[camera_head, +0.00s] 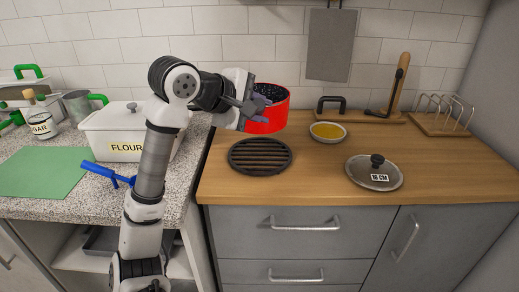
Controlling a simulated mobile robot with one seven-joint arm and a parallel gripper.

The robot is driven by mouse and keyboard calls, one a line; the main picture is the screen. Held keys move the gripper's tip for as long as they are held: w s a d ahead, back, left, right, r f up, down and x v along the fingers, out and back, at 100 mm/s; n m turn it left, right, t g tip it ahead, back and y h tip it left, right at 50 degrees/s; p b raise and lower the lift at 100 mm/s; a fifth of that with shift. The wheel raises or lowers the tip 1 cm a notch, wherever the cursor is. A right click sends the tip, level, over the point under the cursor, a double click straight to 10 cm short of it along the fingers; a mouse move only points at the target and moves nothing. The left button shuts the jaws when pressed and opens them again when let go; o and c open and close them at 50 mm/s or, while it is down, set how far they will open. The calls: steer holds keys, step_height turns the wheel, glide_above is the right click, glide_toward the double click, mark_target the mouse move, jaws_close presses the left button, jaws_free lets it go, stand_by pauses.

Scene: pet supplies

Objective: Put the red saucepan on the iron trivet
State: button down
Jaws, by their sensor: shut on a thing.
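The red saucepan (273,112) has red sides and a dark, speckled inside. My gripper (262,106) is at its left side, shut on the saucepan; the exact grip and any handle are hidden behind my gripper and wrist. The saucepan appears held upright, above and behind the iron trivet, apart from it. The iron trivet (260,156) is a round, black, slatted grate lying flat on the wooden counter, with nothing on it.
A lid (374,174) marked 16 CM and a bowl of yellow liquid (327,131) stand to the right on the wooden counter (310,180). A toast rack (440,120) is at the back right. A white flour bin (125,145) stands left of my arm.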

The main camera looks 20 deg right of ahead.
step_height(320, 180, down, 11)
steer(key=p, duration=0.1)
steer(key=shift+r, duration=0.15)
stand_by(0.3)
steer(key=c, duration=1.2)
jaws_free()
steer(key=shift+a, duration=0.1)
steer(key=b+v, duration=0.3)
steer(key=v, duration=0.9)
